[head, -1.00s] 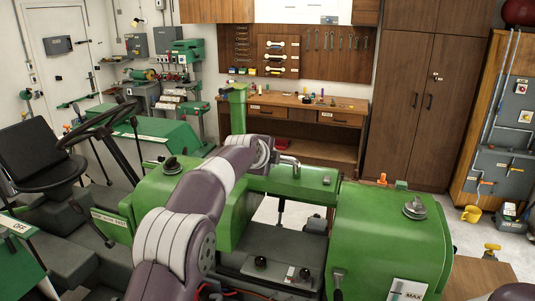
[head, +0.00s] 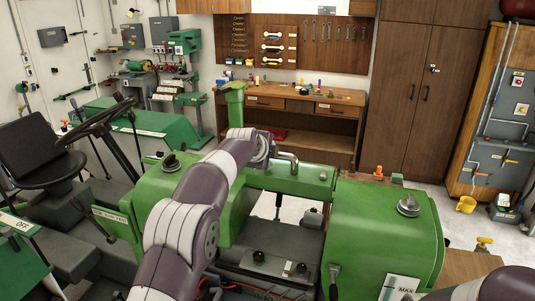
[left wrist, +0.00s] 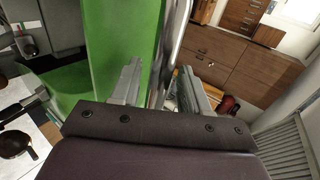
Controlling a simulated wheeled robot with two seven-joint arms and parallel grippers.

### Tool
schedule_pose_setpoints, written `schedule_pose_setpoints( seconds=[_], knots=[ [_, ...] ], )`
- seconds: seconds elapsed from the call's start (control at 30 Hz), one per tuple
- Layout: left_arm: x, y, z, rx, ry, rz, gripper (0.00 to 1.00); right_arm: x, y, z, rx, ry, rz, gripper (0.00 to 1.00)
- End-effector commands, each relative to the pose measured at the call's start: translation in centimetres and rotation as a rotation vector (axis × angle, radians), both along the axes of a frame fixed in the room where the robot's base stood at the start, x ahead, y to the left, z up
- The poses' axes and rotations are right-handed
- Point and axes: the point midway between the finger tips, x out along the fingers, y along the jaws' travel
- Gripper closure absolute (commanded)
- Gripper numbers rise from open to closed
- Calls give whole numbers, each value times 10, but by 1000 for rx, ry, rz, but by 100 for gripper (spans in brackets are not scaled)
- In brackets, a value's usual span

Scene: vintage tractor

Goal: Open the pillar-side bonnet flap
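The green tractor bonnet fills the middle of the head view. A green pillar (head: 235,108) stands at its far side. A green panel with a bent chrome handle (head: 290,160) lies just right of my left wrist. I cannot tell for sure which panel is the pillar-side flap. Contact is unclear. My right gripper is out of view.
A green bonnet block (head: 385,235) with a round cap stands at right. The steering wheel (head: 95,125) and seat (head: 35,140) are at left. A wooden workbench (head: 290,100) and tall cabinet (head: 415,90) stand behind. Engine parts with levers (head: 275,262) lie in the middle.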

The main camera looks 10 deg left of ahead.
Motion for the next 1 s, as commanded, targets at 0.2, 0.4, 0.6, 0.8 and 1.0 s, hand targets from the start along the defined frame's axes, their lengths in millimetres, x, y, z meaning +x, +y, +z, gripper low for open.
schedule_pose_setpoints(
  seconds=[0.2, 0.4, 0.6, 0.8, 1.0],
  knots=[
    [-5, 1, 0, 0, 0, 0, 55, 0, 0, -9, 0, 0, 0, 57],
    [-39, 8, 17, -2, -4, 1, 55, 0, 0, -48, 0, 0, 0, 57],
    [-81, 16, 48, -1, -3, 0, 55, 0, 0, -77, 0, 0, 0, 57],
    [-102, 21, 66, 0, 0, 0, 55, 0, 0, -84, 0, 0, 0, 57],
    [-104, 21, 70, 0, 2, 0, 55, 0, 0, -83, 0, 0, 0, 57]
  ],
)
